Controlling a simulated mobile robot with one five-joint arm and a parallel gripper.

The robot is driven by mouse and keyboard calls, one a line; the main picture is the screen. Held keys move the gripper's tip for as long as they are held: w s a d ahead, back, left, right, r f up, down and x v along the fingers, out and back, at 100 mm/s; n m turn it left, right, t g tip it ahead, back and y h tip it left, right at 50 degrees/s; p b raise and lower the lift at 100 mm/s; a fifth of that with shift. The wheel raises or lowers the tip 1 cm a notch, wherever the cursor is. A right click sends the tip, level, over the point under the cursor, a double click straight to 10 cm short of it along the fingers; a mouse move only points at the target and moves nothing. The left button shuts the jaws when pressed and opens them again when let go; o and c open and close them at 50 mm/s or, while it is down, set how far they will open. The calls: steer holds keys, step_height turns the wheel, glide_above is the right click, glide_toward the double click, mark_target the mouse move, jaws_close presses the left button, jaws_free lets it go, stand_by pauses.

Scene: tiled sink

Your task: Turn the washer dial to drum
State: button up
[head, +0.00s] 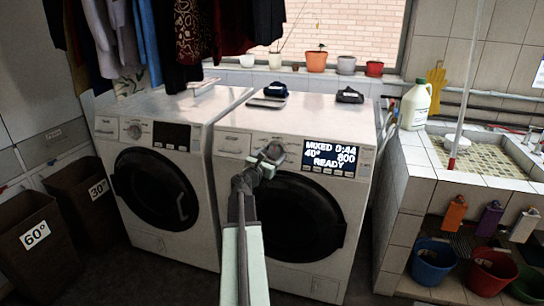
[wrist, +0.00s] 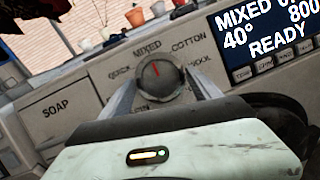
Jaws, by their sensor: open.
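The right washer (head: 365,105) has a grey round dial (wrist: 156,77) on its front panel. In the wrist view the dial's red mark points up, toward the word MIXED. QUICK is at its left, COTTON and WOOL at its right; I read no drum label, and the lower part is hidden. The display (head: 329,157) reads MIXED, 40°, 800, READY, and shows larger in the wrist view (wrist: 262,28). My gripper (wrist: 163,92) is open, with one finger on each side of the dial. I cannot tell whether they touch it. In the head view my gripper (head: 268,160) partly covers the dial.
A second washer (head: 135,185) stands at the left. The soap drawer (wrist: 58,105) is left of the dial. Dark items (head: 275,90) lie on the right washer's top. Clothes (head: 180,45) hang above. A tiled sink (head: 455,178) is at the right, two bins (head: 35,235) at the left.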

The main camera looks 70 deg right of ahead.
steer(key=shift+a, duration=0.1)
steer(key=c, duration=1.4)
steer(key=shift+o, duration=0.2)
steer(key=shift+w+r+m+g, duration=0.15)
steer(key=shift+m+g, duration=0.15)
steer(key=shift+m, duration=0.4)
